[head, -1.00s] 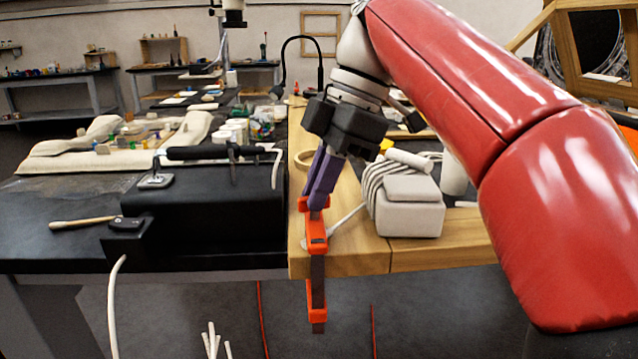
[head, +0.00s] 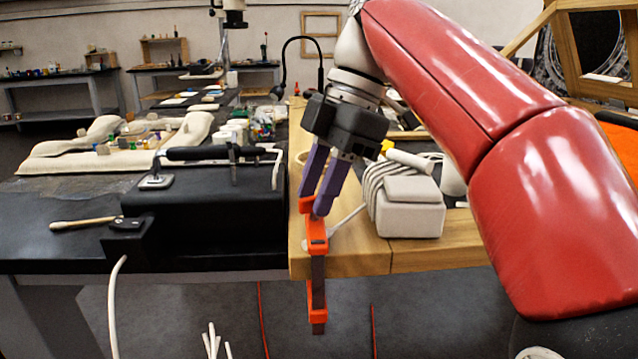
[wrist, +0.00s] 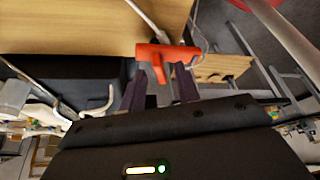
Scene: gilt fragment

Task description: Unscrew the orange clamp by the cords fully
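The orange clamp (head: 317,246) sits upright at the front edge of the wooden bench top, its lower end hanging below the edge. In the wrist view its orange body (wrist: 168,52) lies just beyond my fingertips, with an orange part reaching toward the gap between them. My gripper (head: 314,203) has purple fingers and is at the clamp's upper end. The fingers are spread apart, and the wrist view shows a gap between them (wrist: 160,85). Whether either finger touches the clamp is not clear. A pale cord (head: 347,218) runs beside the clamp.
A light grey block wrapped in cord (head: 410,212) stands close right of the clamp on the wooden bench (head: 350,262). A black machine (head: 215,210) with a bar handle stands to the left on the dark table. Below the bench edge there is open floor, with thin red cords hanging.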

